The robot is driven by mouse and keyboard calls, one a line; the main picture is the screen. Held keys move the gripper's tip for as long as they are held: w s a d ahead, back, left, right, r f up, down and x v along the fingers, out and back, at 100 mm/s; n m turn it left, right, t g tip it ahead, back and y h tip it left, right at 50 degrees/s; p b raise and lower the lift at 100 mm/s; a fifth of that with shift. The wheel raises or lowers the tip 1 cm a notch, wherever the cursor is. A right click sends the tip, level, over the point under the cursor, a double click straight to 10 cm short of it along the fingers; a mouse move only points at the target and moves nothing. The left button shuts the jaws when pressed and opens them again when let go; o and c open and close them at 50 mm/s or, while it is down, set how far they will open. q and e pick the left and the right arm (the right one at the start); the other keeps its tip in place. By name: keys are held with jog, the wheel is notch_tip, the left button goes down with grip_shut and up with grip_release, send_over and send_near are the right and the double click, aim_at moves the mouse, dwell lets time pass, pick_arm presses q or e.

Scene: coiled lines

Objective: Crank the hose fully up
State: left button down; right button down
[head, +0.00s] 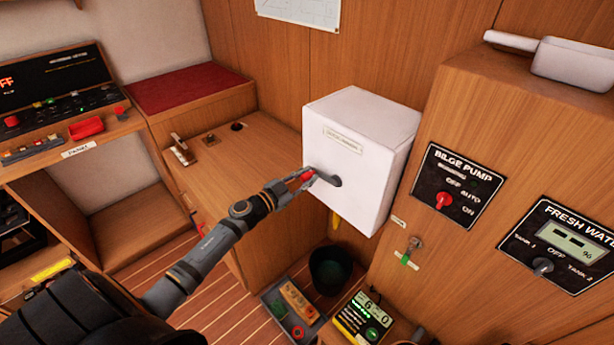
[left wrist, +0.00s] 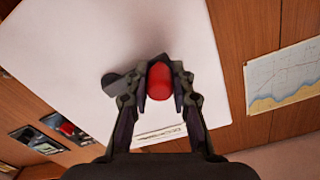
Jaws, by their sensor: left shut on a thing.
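A white box-shaped hose reel (head: 350,150) is fixed to the wooden wall, with a small label on its upper front. A dark crank arm (head: 328,179) sits on its front face, with a red knob at its end. My left gripper (head: 303,178) is shut on the red knob, to the left of the crank's hub. In the left wrist view the red knob (left wrist: 160,82) lies between both fingers, and the dark crank arm (left wrist: 118,82) runs left from it. A short yellow hose end (head: 335,221) hangs below the reel. My right gripper is not in view.
A dark bucket (head: 330,270) stands on the floor below the reel, beside a grey tray (head: 284,300) of small items. A wooden cabinet with a bilge pump panel (head: 457,187) stands close on the right. A wooden counter (head: 225,165) lies on the left.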

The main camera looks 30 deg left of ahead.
pick_arm(q)
jog(key=r+m+p, duration=0.3)
jog(key=r+m, duration=0.1)
jog(key=shift+d+m+p, duration=0.2)
jog(key=shift+m+p, duration=0.1)
jog(key=shift+p, duration=0.05)
jog(key=r+m+p, duration=0.1)
jog(key=d+m+p, duration=0.1)
jog(key=m, duration=0.1)
jog(key=r+m+p, duration=0.1)
jog(key=shift+s+d+r+m, duration=0.25)
jog(key=shift+r+m, duration=0.05)
jog(key=m, duration=0.1)
jog(key=d+r+m+p, duration=0.1)
jog(key=shift+s+d+m, duration=0.15)
jog(key=shift+s+m, duration=0.05)
jog(key=shift+m, duration=0.1)
jog(key=shift+s+d+r+m+p, duration=0.15)
jog(key=shift+d+r+m+p, duration=0.3)
jog(key=shift+m, duration=0.45)
jog(key=d+m, duration=0.2)
jog(key=m, duration=0.1)
jog(key=shift+s+r+p, duration=0.15)
jog(key=shift+s+p, duration=0.15)
jog(key=shift+p, duration=0.1)
jog(key=shift+s+d+m, duration=0.25)
jog(key=shift+d+m, duration=0.25)
jog(key=shift+m, duration=0.4)
jog(key=shift+d, duration=0.1)
